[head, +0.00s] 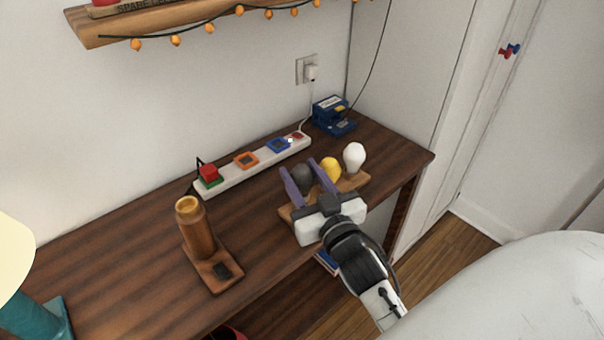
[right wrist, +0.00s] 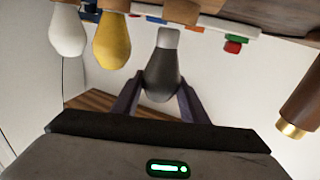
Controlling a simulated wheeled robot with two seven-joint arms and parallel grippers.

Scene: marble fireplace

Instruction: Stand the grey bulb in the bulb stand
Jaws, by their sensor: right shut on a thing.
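The grey bulb (head: 305,176) is between the purple fingers of my right gripper (head: 303,177), which is shut on it. In the right wrist view the grey bulb (right wrist: 163,78) shows its dark glass between the fingers (right wrist: 157,102) and its light grey cap pointing to the picture's top. The wooden bulb stand (head: 352,184) is by the table's front edge, partly hidden by my gripper. A yellow bulb (head: 330,168) and a white bulb (head: 354,157) stand on it. The grey bulb is at the stand's left part; I cannot tell whether its cap touches the stand. My left gripper is not in view.
A brown cylinder with a brass top (head: 195,228) stands on a wooden base to the left. A white power strip (head: 225,183) with coloured pieces lies behind, near a blue box (head: 333,115). A teal lamp (head: 35,318) is at the lower left. The left-middle tabletop is clear.

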